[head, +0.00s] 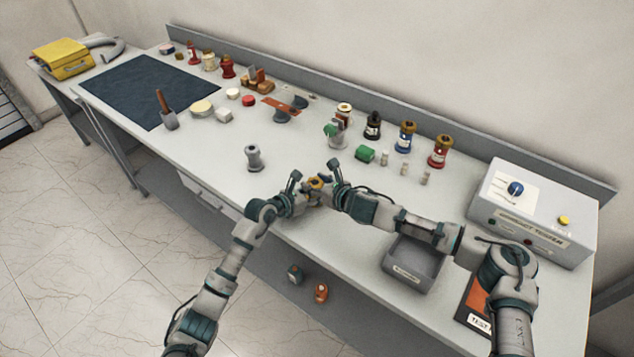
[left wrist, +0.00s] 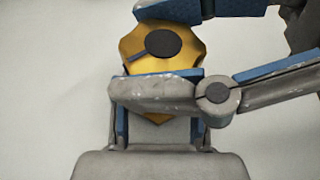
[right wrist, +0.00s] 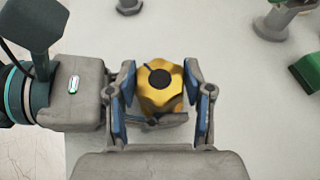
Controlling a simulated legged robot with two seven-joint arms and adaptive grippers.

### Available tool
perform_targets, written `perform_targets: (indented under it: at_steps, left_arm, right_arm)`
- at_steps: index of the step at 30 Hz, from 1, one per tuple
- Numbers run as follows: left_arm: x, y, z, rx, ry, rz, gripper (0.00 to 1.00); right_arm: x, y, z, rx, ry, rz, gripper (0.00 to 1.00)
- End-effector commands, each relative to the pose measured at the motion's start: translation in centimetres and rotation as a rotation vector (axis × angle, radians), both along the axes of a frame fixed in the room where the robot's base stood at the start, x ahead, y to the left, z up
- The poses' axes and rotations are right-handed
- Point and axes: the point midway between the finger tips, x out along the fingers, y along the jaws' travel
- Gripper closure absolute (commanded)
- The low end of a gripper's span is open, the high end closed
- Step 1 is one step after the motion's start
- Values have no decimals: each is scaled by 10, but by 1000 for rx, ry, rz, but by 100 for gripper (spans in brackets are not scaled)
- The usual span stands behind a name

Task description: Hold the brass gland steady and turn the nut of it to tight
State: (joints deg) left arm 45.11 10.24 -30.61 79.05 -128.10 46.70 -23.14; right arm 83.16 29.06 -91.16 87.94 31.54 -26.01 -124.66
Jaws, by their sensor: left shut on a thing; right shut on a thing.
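The brass gland (head: 316,183) is between my two grippers above the front part of the bench. It is a gold piece with a faceted outline and a dark round centre. In the left wrist view the gland (left wrist: 165,55) sits at the blue-padded fingers of my left gripper (left wrist: 160,85), which is shut on it. In the right wrist view the gland (right wrist: 160,90) is between both blue pads of my right gripper (right wrist: 160,105), which is shut on it. The fingers hide part of the gland, and I cannot clearly separate nut from body.
The grey bench (head: 225,145) has a small grey stand (head: 253,158) left of my grippers. A grey tray (head: 415,262) lies near the front edge under my right arm. A tester box (head: 540,215) stands at the right.

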Motion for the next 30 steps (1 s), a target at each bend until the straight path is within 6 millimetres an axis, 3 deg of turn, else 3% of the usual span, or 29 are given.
perform_targets:
  at_steps: [1,11,30]
  left_arm:
    - [-3,0,-8,8,15,-4,100]
    - [-3,0,-8,8,15,-4,100]
    - [-3,1,-9,7,16,-3,100]
  right_arm:
    - [3,-5,-1,-5,0,-13,84]
    - [4,-6,-4,-10,3,-101,84]
    - [5,-9,-3,-7,-2,-504,83]
